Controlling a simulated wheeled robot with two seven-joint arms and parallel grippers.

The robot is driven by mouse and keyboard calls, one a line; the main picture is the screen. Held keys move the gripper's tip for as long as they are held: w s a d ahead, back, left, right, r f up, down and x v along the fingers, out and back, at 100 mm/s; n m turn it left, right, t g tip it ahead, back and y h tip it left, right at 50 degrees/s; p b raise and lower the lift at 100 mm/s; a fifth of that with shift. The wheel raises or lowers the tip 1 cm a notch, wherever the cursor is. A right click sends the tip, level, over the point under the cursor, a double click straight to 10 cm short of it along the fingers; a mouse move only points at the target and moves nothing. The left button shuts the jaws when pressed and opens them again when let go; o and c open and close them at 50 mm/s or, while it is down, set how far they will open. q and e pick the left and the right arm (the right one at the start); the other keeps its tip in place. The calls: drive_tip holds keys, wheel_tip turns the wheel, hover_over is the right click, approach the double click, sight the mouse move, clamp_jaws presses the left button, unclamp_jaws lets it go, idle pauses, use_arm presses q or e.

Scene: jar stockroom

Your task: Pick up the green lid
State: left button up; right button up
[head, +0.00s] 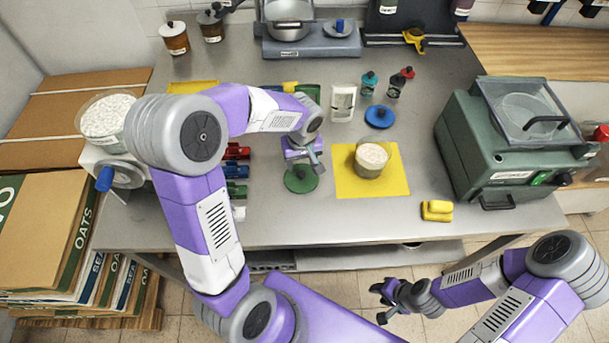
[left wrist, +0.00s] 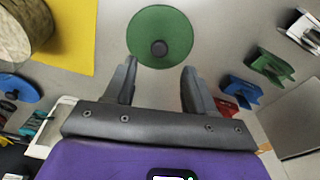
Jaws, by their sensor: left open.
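The green lid (head: 301,181) lies flat on the grey metal table, left of the yellow mat. It is a round disc with a dark knob, which shows clearly in the left wrist view (left wrist: 176,25). My left gripper (head: 306,166) is over the lid and partly covers it in the head view. In the left wrist view its two fingers (left wrist: 158,68) are apart, with nothing between them, and the lid lies just beyond the fingertips. My right gripper (head: 381,302) is off the table's front edge, its fingers apart and empty.
An open jar (head: 370,160) stands on the yellow mat (head: 345,184). A blue lid (head: 379,117) lies behind it. Several coloured clips (head: 236,171) sit left of the green lid. A yellow block (head: 437,210) and a green machine (head: 500,150) are at right.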

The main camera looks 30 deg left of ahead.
sight(301, 173)
use_arm(q)
drive_tip(key=shift+s+f, duration=0.1)
drive_tip(key=shift+f, duration=0.4)
drive_tip(key=f, duration=0.1)
drive_tip(key=f+b, duration=0.1)
drive_tip(key=f, duration=0.3)
drive_tip(key=shift+w+a+b, duration=0.1)
drive_tip(key=shift+w+b, duration=0.2)
drive_tip(key=shift+b, duration=0.05)
drive_tip(key=shift+r, duration=0.1)
clamp_jaws()
